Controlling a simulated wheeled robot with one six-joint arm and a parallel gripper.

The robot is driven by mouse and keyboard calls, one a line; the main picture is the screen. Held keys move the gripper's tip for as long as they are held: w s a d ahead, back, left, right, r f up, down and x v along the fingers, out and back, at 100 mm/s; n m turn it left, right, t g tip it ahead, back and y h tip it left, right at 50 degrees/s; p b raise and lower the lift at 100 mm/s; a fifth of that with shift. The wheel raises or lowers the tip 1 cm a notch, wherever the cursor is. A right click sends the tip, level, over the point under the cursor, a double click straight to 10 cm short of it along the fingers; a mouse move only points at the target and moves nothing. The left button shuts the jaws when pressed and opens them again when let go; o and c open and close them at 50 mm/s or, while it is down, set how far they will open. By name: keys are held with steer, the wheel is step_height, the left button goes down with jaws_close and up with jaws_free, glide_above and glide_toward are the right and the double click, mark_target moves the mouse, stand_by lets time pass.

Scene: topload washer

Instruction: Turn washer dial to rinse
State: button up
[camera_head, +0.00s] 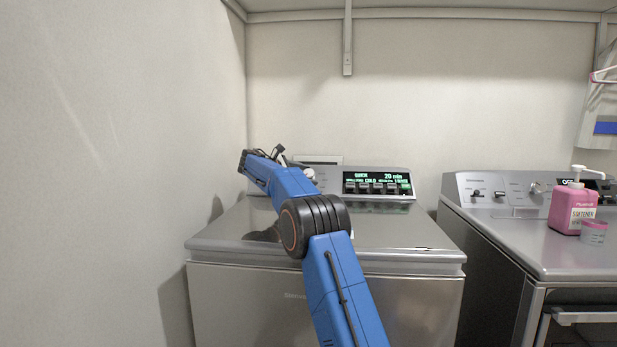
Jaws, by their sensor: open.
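The top-load washer (400,262) stands straight ahead with its lid shut. Its rear console (322,187) carries a lit display (377,182) reading QUICK, 20 min and COLD. A round pale dial (309,174) shows at the left of the display, just beside my blue arm, which covers part of the console. My gripper (281,153) is small and dark at the far end of the arm, near the upper left of the console. It is open and holds nothing that I can see. Whether it touches the dial cannot be told; the two appear slightly apart.
A second machine (510,235) stands at the right with a pink softener bottle (572,207) and a cup (594,232) on top. The left wall (110,170) is close to the arm. The washer lid's right half is clear.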

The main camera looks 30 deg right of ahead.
steer(key=v, duration=1.6)
steer(key=shift+a, duration=0.2)
steer(key=shift+r, duration=0.15)
steer(key=shift+s, duration=0.1)
steer(key=s+d+r+n+t+h, duration=0.1)
steer(key=s+d+r+n+t, duration=0.1)
steer(key=s+d+n+t, duration=0.35)
steer(key=s+f+n+t+y, duration=0.1)
steer(key=f+n, duration=0.1)
steer(key=s+f+n+t+y, duration=0.1)
steer(key=s+f+n+t, duration=0.1)
steer(key=n, duration=0.1)
steer(key=s+f+n+t+y, duration=0.1)
steer(key=f+n+t+y, duration=0.1)
steer(key=n, duration=0.1)
steer(key=shift+s+a+f+t, duration=0.25)
steer(key=shift+s+f, duration=0.05)
steer(key=shift+s, duration=0.05)
steer(key=shift+w+d+f+n, duration=0.1)
steer(key=shift+w+d+n, duration=0.15)
steer(key=shift+w+d, duration=0.05)
steer(key=x, duration=1.6)
steer(key=shift+w+d, duration=0.15)
steer(key=shift+w, duration=0.05)
